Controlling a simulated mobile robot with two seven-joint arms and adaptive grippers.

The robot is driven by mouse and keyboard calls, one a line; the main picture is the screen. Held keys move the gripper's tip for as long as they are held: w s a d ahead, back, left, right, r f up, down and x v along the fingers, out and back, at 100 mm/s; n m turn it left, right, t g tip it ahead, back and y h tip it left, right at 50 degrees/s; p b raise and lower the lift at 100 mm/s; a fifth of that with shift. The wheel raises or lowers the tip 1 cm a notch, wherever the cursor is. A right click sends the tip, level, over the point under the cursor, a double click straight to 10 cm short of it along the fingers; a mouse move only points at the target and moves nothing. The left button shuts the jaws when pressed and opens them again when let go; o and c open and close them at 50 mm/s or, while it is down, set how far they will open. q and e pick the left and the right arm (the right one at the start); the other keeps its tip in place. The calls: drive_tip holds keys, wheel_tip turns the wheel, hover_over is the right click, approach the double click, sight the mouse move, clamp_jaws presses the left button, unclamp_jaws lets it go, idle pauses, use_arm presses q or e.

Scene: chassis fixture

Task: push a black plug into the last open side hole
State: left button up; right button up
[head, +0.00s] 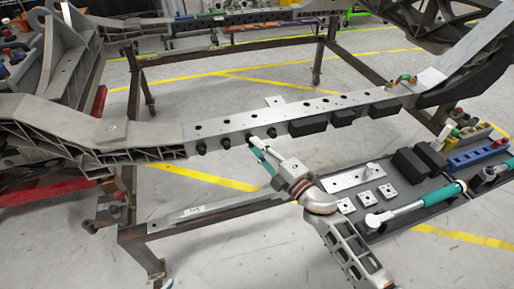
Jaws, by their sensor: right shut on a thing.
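The silver chassis rail (222,129) runs across the middle of the head view. Its near side face carries a row of dark round spots, among them one at the left (201,150) and one beside it (225,143); at this size I cannot tell plugs from open holes. My right gripper (257,146) points up and left at this face, its tips against or just in front of it. It is shut on a small black plug (249,138), mostly hidden at the tips. I cannot tell how deep the plug sits. My left gripper is out of view.
Black blocks (308,127) are fixed along the rail to the right of my gripper. A dark tray (437,207) at the lower right holds metal plates, black blocks, a blue bin (478,154) and teal-handled tools. A rusty steel frame (137,238) stands below the rail.

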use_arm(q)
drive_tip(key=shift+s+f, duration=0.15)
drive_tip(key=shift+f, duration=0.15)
use_arm(e)
drive_tip(key=shift+w+a, duration=0.2)
drive_tip(key=shift+w, duration=0.35)
drive_tip(key=o, duration=0.8)
